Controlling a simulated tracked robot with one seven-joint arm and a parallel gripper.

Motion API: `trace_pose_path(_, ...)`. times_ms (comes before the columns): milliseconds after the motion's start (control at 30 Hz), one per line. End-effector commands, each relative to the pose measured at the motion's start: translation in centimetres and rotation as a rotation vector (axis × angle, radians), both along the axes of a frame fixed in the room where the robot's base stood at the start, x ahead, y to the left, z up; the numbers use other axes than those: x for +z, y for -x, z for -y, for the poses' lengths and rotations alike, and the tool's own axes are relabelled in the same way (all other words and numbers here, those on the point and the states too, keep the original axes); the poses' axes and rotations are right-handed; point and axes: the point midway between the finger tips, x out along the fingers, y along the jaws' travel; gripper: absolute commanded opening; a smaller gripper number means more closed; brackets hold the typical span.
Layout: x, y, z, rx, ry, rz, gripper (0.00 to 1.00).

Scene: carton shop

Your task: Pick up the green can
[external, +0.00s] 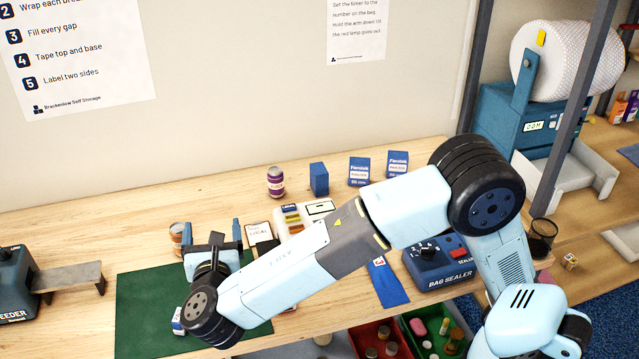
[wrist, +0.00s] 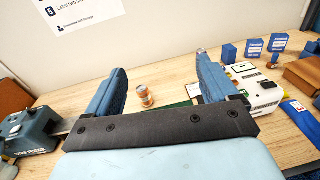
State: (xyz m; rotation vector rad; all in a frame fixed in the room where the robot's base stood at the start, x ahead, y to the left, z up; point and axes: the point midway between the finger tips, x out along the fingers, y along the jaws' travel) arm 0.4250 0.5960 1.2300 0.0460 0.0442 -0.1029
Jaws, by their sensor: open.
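I see no can that is clearly green in either view. A copper-brown can with a pale band (external: 177,236) stands on the table just beyond my gripper, partly hidden by it. It also shows in the wrist view (wrist: 146,97), upright between the lines of my fingers and apart from them. A purple can (external: 275,182) stands upright farther back on the table. It is mostly hidden behind the right finger in the wrist view. My gripper (external: 213,236) is open and empty over the green mat's back edge; its two blue fingers show in the wrist view (wrist: 160,68).
Blue boxes (external: 359,171) stand at the back of the table. A blue bag sealer (external: 440,263) is at right, a feeder (external: 15,285) at left. The green mat (external: 140,310) lies below my gripper.

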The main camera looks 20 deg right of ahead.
Motion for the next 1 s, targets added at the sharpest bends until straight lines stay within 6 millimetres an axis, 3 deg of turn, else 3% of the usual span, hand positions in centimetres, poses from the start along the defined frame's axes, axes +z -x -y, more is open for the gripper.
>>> trace_pose_path(133, -1.3, 3.0, -2.9, 0.065, 0.058, 0.048, 0.87)
trace_pose_path(467, -13.2, 2.6, -2.6, 0.059, 0.057, 0.043, 0.87)
trace_pose_path(700, -22.9, 2.6, -2.5, 0.058, 0.055, 0.043, 0.87)
trace_pose_path(833, -26.2, 2.6, -2.5, 0.057, 0.051, 0.043, 0.87)
trace_pose_path(1000, -27.7, 2.4, -2.5, 0.057, 0.047, 0.043, 0.87)
